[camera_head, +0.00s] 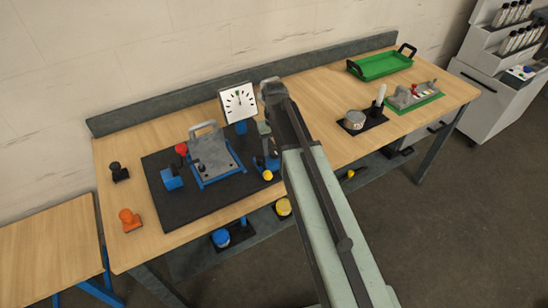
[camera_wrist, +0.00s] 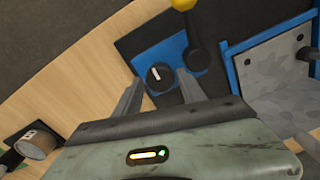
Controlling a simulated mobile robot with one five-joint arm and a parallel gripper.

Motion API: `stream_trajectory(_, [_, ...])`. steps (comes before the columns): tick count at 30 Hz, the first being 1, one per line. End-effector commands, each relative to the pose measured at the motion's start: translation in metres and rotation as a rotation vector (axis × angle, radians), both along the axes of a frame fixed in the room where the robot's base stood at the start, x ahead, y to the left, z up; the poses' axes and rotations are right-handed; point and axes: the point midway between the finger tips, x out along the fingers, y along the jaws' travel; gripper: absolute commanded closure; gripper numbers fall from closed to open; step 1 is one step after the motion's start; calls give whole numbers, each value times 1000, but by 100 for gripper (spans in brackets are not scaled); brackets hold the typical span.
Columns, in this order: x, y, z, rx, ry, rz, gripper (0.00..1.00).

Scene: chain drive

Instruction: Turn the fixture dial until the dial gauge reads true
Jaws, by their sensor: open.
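The fixture dial (camera_wrist: 158,77) is a round black knob with a white mark, set in a blue block (camera_wrist: 176,50). In the wrist view it lies between the two fingertips of my open gripper (camera_wrist: 159,79). Whether the fingers touch it, I cannot tell. In the head view my arm partly covers this corner of the fixture, and the dial is not clear there. The dial gauge (camera_head: 239,104) is a white square face with black ticks and a green mark at the top. It stands behind the fixture plate (camera_head: 215,158); its needle is too small to read surely.
A yellow-knobbed lever (camera_wrist: 195,50) stands close beside the dial. The fixture sits on a black mat (camera_head: 160,208). A red-knobbed clamp (camera_head: 172,178), an orange stamp-like piece (camera_head: 130,222), a tin (camera_head: 355,119) and a green tray (camera_head: 382,66) are on the bench.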

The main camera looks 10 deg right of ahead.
Motion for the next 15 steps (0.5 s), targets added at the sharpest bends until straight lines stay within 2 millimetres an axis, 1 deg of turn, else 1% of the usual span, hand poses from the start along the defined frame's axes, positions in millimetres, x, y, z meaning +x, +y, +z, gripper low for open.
stream_trajectory(1, [0,0,-10,0,0,0,52])
stream_trajectory(2, [0,0,-11,0,0,0,52])
stream_trajectory(9, [0,1,-9,0,0,1,52])
stream_trajectory(10, [0,1,-9,0,0,1,55])
stream_trajectory(11, [0,1,-9,0,0,1,64])
stream_trajectory(12, [0,1,-9,0,0,1,75])
stream_trajectory(15, [0,1,-9,0,0,2,100])
